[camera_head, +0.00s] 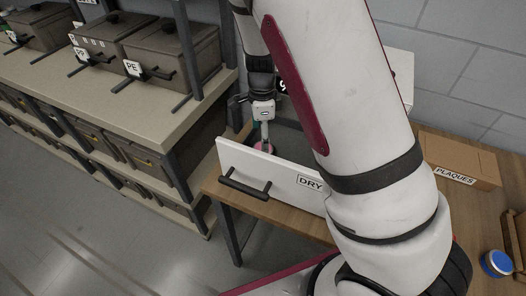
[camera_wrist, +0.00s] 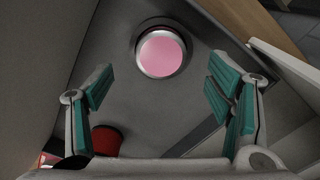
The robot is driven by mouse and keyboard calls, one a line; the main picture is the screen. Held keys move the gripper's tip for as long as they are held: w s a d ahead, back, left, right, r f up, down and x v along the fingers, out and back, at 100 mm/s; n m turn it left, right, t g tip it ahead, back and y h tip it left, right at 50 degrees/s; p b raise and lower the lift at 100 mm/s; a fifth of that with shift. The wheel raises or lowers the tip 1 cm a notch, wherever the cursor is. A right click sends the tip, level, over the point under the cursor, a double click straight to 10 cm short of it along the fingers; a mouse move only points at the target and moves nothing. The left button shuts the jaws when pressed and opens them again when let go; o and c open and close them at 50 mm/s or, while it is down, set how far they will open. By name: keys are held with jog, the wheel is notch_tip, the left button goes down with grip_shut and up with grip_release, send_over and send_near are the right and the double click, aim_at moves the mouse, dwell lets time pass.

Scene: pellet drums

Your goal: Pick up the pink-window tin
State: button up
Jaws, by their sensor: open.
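The pink-window tin (camera_wrist: 162,54) is a round metal tin with a pink disc on top. In the wrist view it lies on the grey drawer floor, ahead of and between my open fingers, not touching them. In the head view a bit of the tin's pink (camera_head: 264,148) shows behind the front of the open drawer (camera_head: 240,161), which is labelled DRY. My gripper (camera_wrist: 158,86) is open and empty. In the head view my gripper (camera_head: 265,132) points down into the drawer above the tin, partly hidden.
A red round object (camera_wrist: 106,140) lies in the drawer near the left finger. Drawer walls stand close around my gripper. Grey bins (camera_head: 172,55) stand on the left shelf.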

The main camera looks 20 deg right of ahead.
jog(key=shift+f+p, duration=0.5)
jog(key=shift+f, duration=2.3)
jog(key=shift+c, duration=0.6)
jog(key=c, duration=1.2)
